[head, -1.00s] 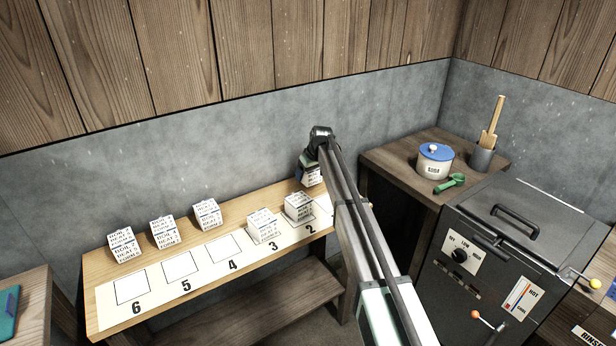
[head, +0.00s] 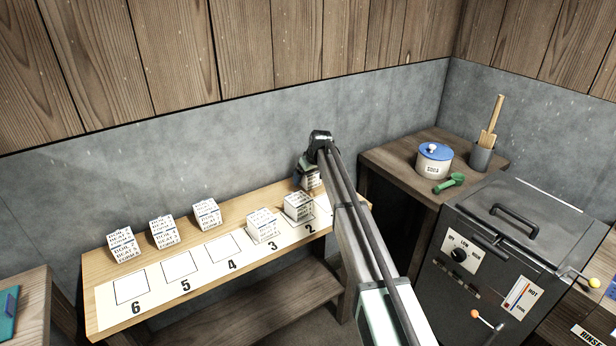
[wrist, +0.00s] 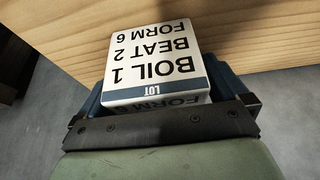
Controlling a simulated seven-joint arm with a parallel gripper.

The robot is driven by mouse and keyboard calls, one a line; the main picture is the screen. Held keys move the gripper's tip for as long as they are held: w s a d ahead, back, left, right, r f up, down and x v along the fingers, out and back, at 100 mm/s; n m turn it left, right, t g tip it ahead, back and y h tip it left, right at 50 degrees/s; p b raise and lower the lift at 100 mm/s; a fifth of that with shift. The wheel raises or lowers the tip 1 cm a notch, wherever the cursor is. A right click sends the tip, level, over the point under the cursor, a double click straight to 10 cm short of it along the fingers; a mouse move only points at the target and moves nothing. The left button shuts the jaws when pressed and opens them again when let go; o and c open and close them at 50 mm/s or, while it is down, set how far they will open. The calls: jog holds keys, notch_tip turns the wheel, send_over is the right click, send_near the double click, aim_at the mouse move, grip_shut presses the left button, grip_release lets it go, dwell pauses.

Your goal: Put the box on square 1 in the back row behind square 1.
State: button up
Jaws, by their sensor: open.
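The white box (head: 312,180) is at the right end of the shelf, on the bare wood at the back, partly hidden by my arm. In the wrist view the box (wrist: 152,62) shows its printed top, "BOIL 1 BEAT 2 FORM 6", and a blue "LOT" band. My gripper (head: 308,166) is above and around the box. In the wrist view its open dark blue jaws (wrist: 160,98) flank the box. Square 1 is mostly hidden behind my arm; only a bit of the white strip (head: 323,203) shows there.
One box (head: 298,206) stands on square 2 and another (head: 263,225) on square 3. Back-row boxes stand behind square 4 (head: 206,214), square 5 (head: 164,231) and square 6 (head: 121,244). The grey wall (head: 240,150) is close behind the shelf. A soda pot (head: 434,165) stands right.

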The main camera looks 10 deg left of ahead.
jog(key=v, duration=1.2)
jog(key=shift+r, duration=0.15)
